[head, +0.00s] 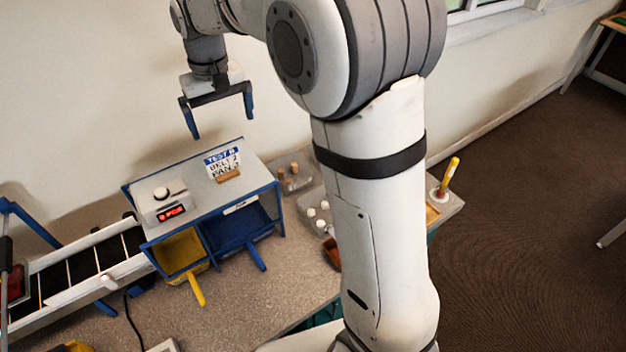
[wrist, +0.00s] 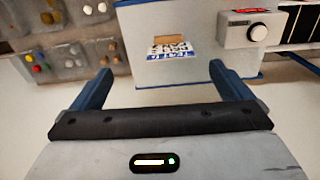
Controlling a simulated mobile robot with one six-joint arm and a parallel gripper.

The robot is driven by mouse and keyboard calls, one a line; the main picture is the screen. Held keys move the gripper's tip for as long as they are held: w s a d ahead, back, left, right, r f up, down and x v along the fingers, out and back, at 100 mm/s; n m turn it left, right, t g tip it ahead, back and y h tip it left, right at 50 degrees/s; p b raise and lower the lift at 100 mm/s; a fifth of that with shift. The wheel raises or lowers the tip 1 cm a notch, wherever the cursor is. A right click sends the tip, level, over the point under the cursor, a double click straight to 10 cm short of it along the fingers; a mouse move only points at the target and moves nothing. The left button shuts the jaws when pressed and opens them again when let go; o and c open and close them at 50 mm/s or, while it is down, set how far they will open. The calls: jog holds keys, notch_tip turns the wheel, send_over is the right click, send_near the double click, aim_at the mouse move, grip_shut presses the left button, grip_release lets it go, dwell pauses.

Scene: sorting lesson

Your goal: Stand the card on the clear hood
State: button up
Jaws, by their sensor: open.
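The white card (head: 222,162) with a blue heading and dark lettering stands in a small wooden holder (head: 228,175) on top of the blue-edged, grey-topped hood (head: 197,190). The card also shows in the wrist view (wrist: 172,53), with its holder just above it in the picture. My gripper (head: 222,127) is open and empty, above and apart from the card. In the wrist view its two blue fingers are spread wide, with the card between and beyond them.
A box with a red display and a knob (head: 163,203) sits on the hood's left end. Yellow (head: 180,252) and blue (head: 240,228) bins are under the hood. A conveyor (head: 85,275) is at left. Trays of small parts (wrist: 62,42) lie beside the hood.

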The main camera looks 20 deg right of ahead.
jog(key=s+d+f+m+t, duration=0.1)
jog(key=s+d, duration=0.6)
jog(key=s, duration=0.5)
jog(key=s+d+f+m+t, duration=0.2)
jog(key=s+d, duration=0.5)
jog(key=s, duration=0.5)
jog(key=shift+d, duration=0.35)
jog(key=shift+c, duration=0.2)
